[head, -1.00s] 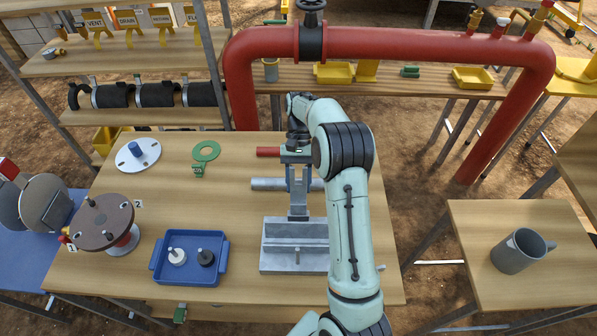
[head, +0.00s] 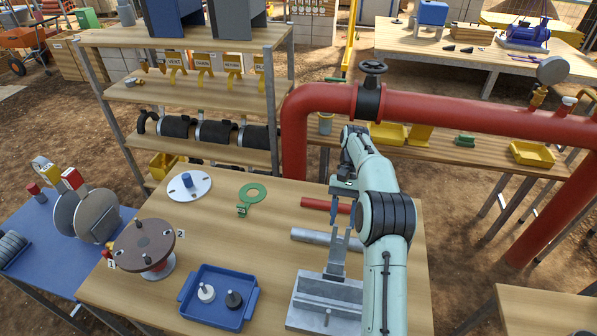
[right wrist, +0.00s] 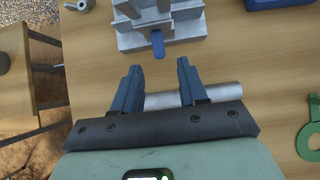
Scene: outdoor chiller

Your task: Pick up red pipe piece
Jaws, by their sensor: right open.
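The red pipe piece (head: 318,203) lies on the table toward its back right. My right arm covers part of its right side. My right gripper (head: 341,212) points down above the table by the red piece and the grey pipe (head: 312,236). In the right wrist view its two blue fingers (right wrist: 154,84) are apart with nothing between them. The grey pipe (right wrist: 222,91) shows behind the fingers there, and the red piece is not visible. My left gripper is not in view.
A metal vise (head: 315,296) stands in front of the gripper; its blue part (right wrist: 158,44) faces the fingers. A blue tray (head: 226,318) with two small pieces, a green ring (head: 243,193) and a flange (head: 178,190) sit to the left. A large red pipe (head: 450,105) runs behind.

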